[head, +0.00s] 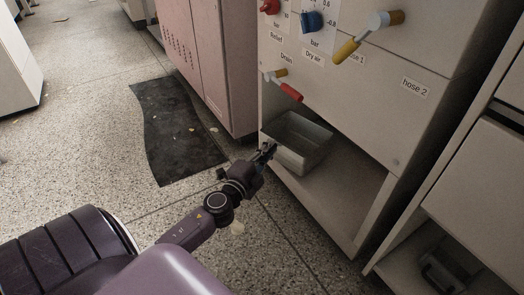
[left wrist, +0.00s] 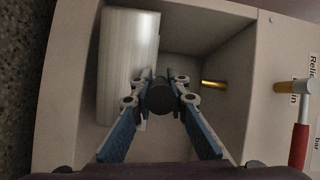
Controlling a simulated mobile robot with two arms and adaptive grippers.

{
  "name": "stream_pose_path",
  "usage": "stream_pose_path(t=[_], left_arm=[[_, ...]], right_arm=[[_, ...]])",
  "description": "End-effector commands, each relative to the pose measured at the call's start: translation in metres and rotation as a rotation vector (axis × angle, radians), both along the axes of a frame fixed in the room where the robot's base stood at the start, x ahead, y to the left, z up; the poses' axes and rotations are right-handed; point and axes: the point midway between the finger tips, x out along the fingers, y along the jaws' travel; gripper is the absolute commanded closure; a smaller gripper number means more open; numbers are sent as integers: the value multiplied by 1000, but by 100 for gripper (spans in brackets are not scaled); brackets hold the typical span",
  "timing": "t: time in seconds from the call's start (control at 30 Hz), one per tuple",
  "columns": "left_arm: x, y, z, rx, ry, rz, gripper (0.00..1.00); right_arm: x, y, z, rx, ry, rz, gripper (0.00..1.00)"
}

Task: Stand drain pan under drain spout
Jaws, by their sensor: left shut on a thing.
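The drain pan (head: 313,153) is a grey metal tray inside the open lower bay of the cabinet. My left gripper (head: 269,149) is shut on its near rim. In the left wrist view, which is turned sideways, the pan (left wrist: 130,60) shows as a pale wall beside my left gripper (left wrist: 163,80). A brass drain spout (left wrist: 213,84) sticks into the bay, above the pan's level. The spout is hidden in the head view. I cannot tell whether the pan touches the shelf. My right gripper is out of view.
The cabinet shelf (head: 335,197) is bare to the right of the pan. A red-handled drain valve (head: 288,91) sticks out of the panel above. A pink locker (head: 205,60) stands to the left, with a dark mat (head: 178,130) on the floor before it.

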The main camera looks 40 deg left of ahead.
Motion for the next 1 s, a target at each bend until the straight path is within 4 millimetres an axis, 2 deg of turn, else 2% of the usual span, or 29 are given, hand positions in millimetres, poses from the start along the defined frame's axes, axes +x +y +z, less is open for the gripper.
stream_pose_path(t=[0.07, 1.0], left_arm=[[9, -2, 8, 2, -12, -1, 100], [82, -29, 8, 2, -12, -1, 100]], right_arm=[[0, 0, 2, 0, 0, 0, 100], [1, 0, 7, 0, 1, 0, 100]])
